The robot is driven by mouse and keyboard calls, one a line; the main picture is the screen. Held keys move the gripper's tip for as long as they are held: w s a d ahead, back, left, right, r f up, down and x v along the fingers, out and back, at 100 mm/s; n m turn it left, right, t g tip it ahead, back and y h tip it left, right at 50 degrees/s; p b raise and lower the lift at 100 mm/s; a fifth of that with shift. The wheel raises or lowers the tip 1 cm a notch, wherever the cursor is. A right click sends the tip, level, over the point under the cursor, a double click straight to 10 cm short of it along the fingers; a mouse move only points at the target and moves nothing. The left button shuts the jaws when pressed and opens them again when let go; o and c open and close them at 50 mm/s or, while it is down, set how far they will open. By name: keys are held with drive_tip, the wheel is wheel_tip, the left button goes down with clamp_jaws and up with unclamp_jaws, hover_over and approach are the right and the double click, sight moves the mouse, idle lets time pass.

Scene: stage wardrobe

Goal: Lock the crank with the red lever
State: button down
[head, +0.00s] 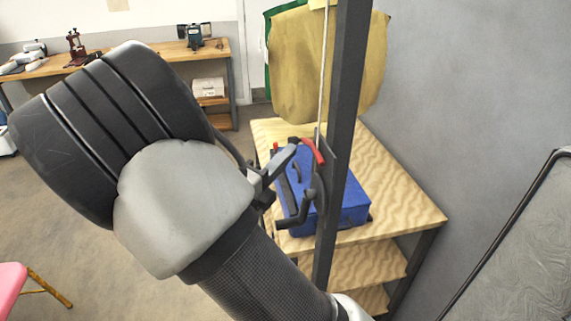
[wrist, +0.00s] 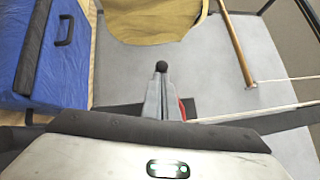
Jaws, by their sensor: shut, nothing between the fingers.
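The red lever (head: 319,152) sits on the dark upright post (head: 343,120) in the head view. A strip of red also shows beside my fingers in the wrist view (wrist: 183,109). The dark crank (head: 297,217) is on the same post, just below the lever. My gripper (head: 292,149) is shut and empty, with its fingertips close to the lever's left side. In the wrist view my closed fingers (wrist: 161,84) point toward a small black ball (wrist: 161,66); I cannot tell which part it belongs to. Whether my fingers touch the lever is unclear.
A blue case (head: 352,205) lies on the wooden shelf unit (head: 415,215) behind the post. A rope (head: 324,75) runs up beside the post. A tan cloth (head: 290,65) hangs behind. A workbench (head: 217,52) stands at the back left. Open floor lies at left.

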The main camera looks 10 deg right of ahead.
drive_tip(key=shift+w+r+m+h, duration=0.3)
drive_tip(key=shift+m+h, duration=0.3)
drive_tip(key=shift+m, duration=0.2)
idle(0.4)
drive_tip(key=m+h, duration=0.1)
drive_tip(key=m, duration=0.1)
drive_tip(key=w+r+m+h+p, duration=0.1)
drive_tip(key=h, duration=0.1)
drive_tip(key=shift+m, duration=0.4)
drive_tip(key=shift+s, duration=0.1)
drive_tip(key=s+a+f+b, duration=0.1)
drive_tip(key=s+a+f, duration=0.6)
drive_tip(key=shift+s+f, duration=0.35)
